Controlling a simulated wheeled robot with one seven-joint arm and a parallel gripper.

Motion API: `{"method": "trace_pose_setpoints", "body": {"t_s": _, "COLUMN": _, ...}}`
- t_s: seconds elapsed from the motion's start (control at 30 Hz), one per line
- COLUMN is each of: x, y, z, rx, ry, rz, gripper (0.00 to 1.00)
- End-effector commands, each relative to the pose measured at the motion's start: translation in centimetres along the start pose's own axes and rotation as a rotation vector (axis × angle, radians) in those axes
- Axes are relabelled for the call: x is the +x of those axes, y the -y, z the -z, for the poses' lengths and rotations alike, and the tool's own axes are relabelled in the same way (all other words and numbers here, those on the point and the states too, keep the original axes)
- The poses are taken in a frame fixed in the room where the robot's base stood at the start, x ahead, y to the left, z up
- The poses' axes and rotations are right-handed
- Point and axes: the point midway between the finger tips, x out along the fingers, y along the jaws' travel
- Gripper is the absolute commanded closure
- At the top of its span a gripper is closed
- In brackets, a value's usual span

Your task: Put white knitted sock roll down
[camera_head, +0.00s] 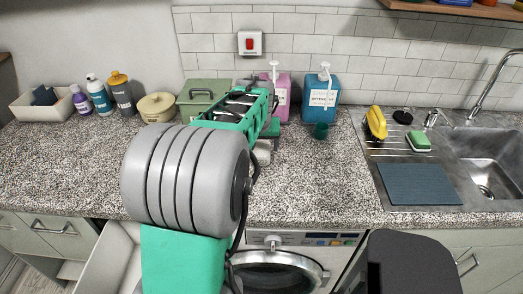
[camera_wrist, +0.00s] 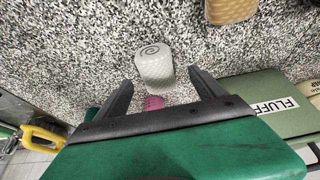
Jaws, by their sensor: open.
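The white knitted sock roll (camera_wrist: 155,64) shows in the wrist view, over the speckled countertop just past my fingertips. It appears to rest on the counter. My gripper (camera_wrist: 161,79) is open, with one dark finger on each side of the roll's near end and gaps between fingers and roll. In the head view a pale piece that looks like the roll (camera_head: 263,152) shows beside the end of my arm. My arm hides most of the gripper there.
A tan textured roll (camera_wrist: 231,10) lies nearby on the counter. A green box (camera_wrist: 270,115) labelled FLUFF stands beside my gripper. Pink (camera_head: 276,98) and blue (camera_head: 321,99) dispensers stand by the wall. The sink (camera_head: 488,165) is at right.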

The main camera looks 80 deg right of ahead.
Motion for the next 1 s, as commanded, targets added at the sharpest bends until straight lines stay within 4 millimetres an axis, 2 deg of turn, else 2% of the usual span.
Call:
{"method": "trace_pose_setpoints", "body": {"t_s": 0.2, "x": 3.7, "y": -0.3, "z": 0.2, "rx": 0.003, "ry": 0.002, "rz": 0.0, "gripper": 0.2}}
{"method": "trace_pose_setpoints", "body": {"t_s": 0.47, "x": 4.3, "y": -0.3, "z": 0.2, "rx": 0.004, "ry": -0.001, "rz": -0.001, "gripper": 0.2}}
{"method": "trace_pose_setpoints", "body": {"t_s": 1.0, "x": 4.3, "y": -0.4, "z": 0.2, "rx": 0.005, "ry": -0.002, "rz": -0.001, "gripper": 0.63}}
